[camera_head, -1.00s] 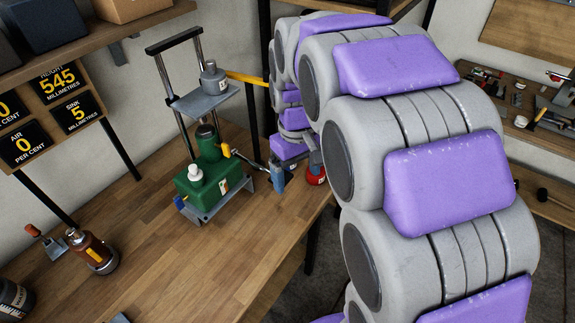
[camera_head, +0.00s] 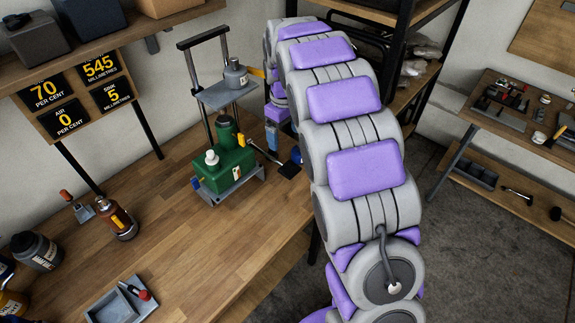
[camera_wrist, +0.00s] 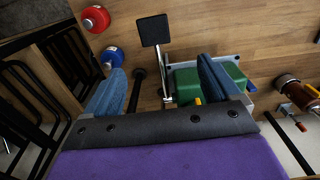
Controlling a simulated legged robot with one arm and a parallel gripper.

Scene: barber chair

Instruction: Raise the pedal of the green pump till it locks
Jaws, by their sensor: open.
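The green pump (camera_head: 238,172) stands on the wooden bench under a metal frame. In the wrist view the square pedal plate (camera_wrist: 154,30) sits on a silver rod, beyond and between my fingertips. My gripper (camera_wrist: 160,66) is open and empty. Its right finger hides part of the green pump (camera_wrist: 240,80).
A grey weight (camera_head: 236,74) stands on the frame's platform (camera_head: 225,94). The bench middle is clear.

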